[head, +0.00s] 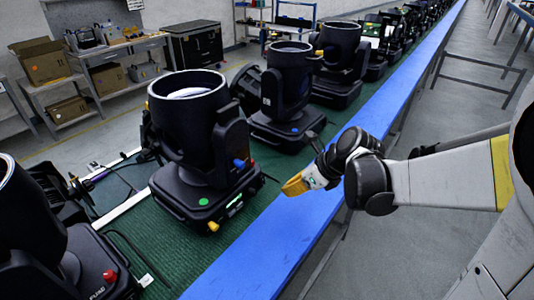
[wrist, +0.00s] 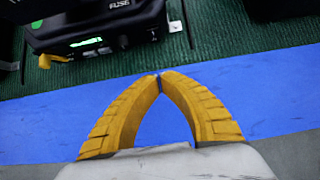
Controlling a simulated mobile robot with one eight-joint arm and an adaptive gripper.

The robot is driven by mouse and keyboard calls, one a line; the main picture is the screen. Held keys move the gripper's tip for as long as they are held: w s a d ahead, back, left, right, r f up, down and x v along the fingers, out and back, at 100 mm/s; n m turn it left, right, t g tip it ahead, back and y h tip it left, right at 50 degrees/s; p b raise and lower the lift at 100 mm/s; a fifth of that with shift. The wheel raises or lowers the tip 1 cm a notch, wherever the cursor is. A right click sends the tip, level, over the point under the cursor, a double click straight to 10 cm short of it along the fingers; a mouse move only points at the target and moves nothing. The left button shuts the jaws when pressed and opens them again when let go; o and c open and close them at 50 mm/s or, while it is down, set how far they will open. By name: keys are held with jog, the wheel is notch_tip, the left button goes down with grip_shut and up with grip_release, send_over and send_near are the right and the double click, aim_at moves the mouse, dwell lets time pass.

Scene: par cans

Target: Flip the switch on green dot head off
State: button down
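The green dot head (head: 190,120) is a black moving-head light on the green mat. Its base carries a green dot (head: 203,201), a lit green panel (head: 235,201) and a small yellow part (head: 213,226) at a lower corner. In the wrist view, the base's edge shows the lit panel (wrist: 85,43) and the yellow part (wrist: 52,60) at upper left. I cannot tell which small part is the switch or its position. My gripper (head: 289,188) is right of the base, apart from it, over the blue strip. Its yellow fingertips (wrist: 158,76) meet with nothing between them.
A head with a blue dot (head: 286,85) stands behind; another with a red part (head: 109,276) is at front left. The blue strip (head: 300,222) edging the table is clear. A loose cable (head: 140,258) lies on the mat. Shelves and a black case (head: 193,45) stand beyond.

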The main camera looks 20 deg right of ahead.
aim_at(261, 190)
jog(key=b+x, duration=0.1)
jog(key=x, duration=0.3)
jog(key=shift+f, duration=0.15)
jog(key=w+a, duration=0.1)
jog(key=w+a+b, duration=0.1)
jog(key=shift+w+f, duration=0.25)
jog(key=shift+w, duration=0.05)
jog(key=shift+w+a, duration=0.2)
jog(key=shift+w, duration=0.15)
jog(key=shift+b, duration=0.3)
jog(key=shift+w+a+f+b, duration=0.15)
jog(key=shift+f+b, duration=0.15)
jog(key=shift+b, duration=0.15)
jog(key=shift+w+a+t+y+b, duration=0.15)
jog(key=shift+t+y+b, duration=0.15)
jog(key=shift+t, duration=0.2)
jog(key=shift+w+f, duration=0.1)
jog(key=shift+w, duration=0.1)
